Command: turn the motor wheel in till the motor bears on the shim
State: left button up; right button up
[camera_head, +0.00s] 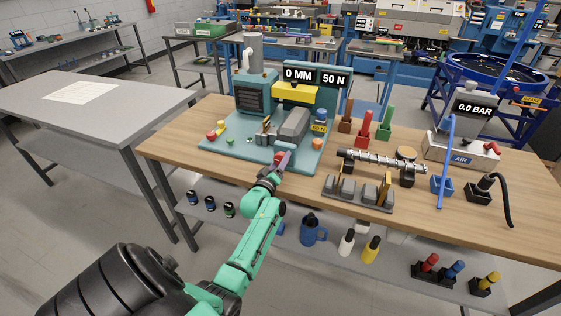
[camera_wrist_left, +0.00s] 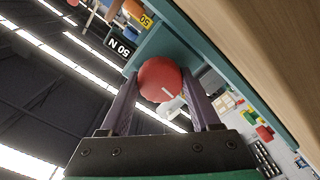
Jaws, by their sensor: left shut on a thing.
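The teal machine base (camera_head: 213,147) stands on the wooden bench, with a grey motor block (camera_head: 294,124) near its front. A round red wheel (camera_wrist_left: 160,80) sits between the two fingers of my left gripper (camera_wrist_left: 159,92) in the left wrist view; the fingers are closed on its sides. In the head view my left gripper (camera_head: 283,159) is at the front edge of the base, in front of the motor, and mostly covers the wheel. Signs over the machine read 0 MM and 50 N. I cannot make out the shim or its contact with the motor. My right gripper is not in view.
Brown, red and green blocks (camera_head: 364,126) stand right of the base. A metal screw shaft (camera_head: 378,160) and a grey rack (camera_head: 357,194) lie further right, near an air box (camera_head: 460,150). A grey table (camera_head: 95,95) stands at the left.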

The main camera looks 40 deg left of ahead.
pick_arm(q)
jog(key=o, duration=1.4)
jog(key=shift+s, duration=0.1)
jog(key=shift+s+d+f, duration=0.1)
jog(key=shift+s+d, duration=0.05)
jog(key=shift+s, duration=0.15)
jog(key=b+v, duration=0.1)
jog(key=v, duration=1.2)
jog(key=shift+s+d+b, duration=0.1)
jog(key=shift+s+b, duration=0.2)
jog(key=shift+s, duration=0.05)
